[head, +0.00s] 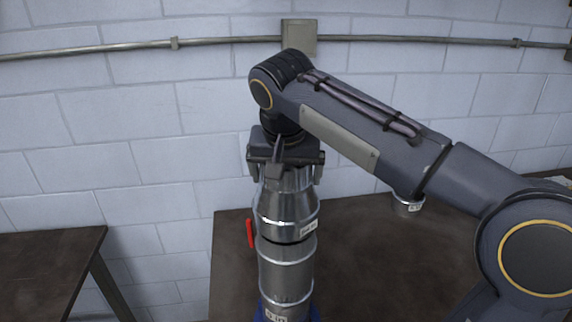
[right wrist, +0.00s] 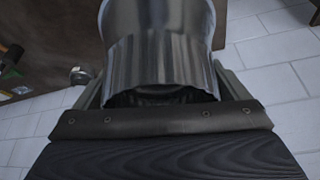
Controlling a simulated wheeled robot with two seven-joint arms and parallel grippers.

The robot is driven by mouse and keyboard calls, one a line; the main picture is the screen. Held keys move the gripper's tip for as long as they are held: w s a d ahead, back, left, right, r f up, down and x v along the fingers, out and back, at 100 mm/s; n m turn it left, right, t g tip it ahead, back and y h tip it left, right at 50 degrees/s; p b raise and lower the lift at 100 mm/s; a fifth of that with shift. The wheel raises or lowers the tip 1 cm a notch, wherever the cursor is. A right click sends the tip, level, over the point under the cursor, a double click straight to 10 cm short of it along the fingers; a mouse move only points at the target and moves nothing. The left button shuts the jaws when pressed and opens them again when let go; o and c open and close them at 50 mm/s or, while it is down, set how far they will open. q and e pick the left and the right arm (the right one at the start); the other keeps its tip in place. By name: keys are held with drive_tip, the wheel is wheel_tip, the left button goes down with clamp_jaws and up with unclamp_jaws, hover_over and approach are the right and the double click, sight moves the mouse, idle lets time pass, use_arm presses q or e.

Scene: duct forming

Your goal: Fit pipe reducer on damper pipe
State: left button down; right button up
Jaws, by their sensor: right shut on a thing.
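The damper pipe (head: 286,270) is a shiny metal cylinder standing upright on the table, with a red handle (head: 250,233) on its left side and a blue base (head: 259,313) at the bottom. The pipe reducer (head: 287,206) is a tapered metal piece directly above it, in line with it; a dark band shows between them, and I cannot tell whether it is fully seated. My right gripper (head: 287,172) points down and is shut on the reducer's narrow upper end. In the right wrist view the reducer (right wrist: 160,55) fills the space between the fingers. My left gripper is not in view.
A brown table (head: 360,270) carries the pipe. A small metal fitting (head: 407,206) stands on it at the right, partly behind my arm. Another brown table (head: 45,265) is at the left, with a gap between. A white block wall with a conduit (head: 120,46) is behind.

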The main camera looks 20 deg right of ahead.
drive_tip(key=shift+f+b, duration=1.25)
drive_tip(key=shift+f, duration=0.65)
drive_tip(key=o, duration=0.7)
drive_tip(key=shift+o, duration=0.2)
drive_tip(key=v, duration=0.8)
drive_tip(key=shift+s+f, duration=0.15)
